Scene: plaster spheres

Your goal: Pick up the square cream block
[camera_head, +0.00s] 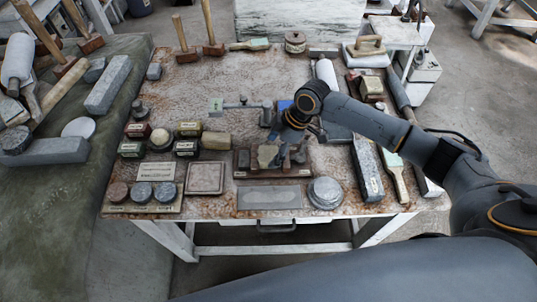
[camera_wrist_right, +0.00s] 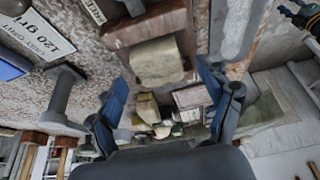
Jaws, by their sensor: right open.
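A square cream block (camera_head: 268,155) shows at the dark wooden stand (camera_head: 262,174) near the table's middle, partly covered by my right gripper. In the wrist view a cream block (camera_wrist_right: 157,62), apparently the same one, sits against a brown piece (camera_wrist_right: 145,24). My right gripper (camera_head: 287,158) is over the stand. Its blue fingers are spread wide in the wrist view (camera_wrist_right: 165,98), with nothing held between them. The block is apart from both fingers. Another cream block (camera_head: 215,141) lies to the left, beside small boxes. Part of what seems my left gripper (camera_wrist_right: 302,15) shows at the wrist view's edge.
Small boxes (camera_head: 187,147) stand left of the stand. A round metal tin (camera_head: 325,192) and a grey flat stone (camera_head: 269,197) lie near the front edge. A long stone bar (camera_head: 367,170) and a brush (camera_head: 395,175) lie to the right. The table's back middle is mostly clear.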

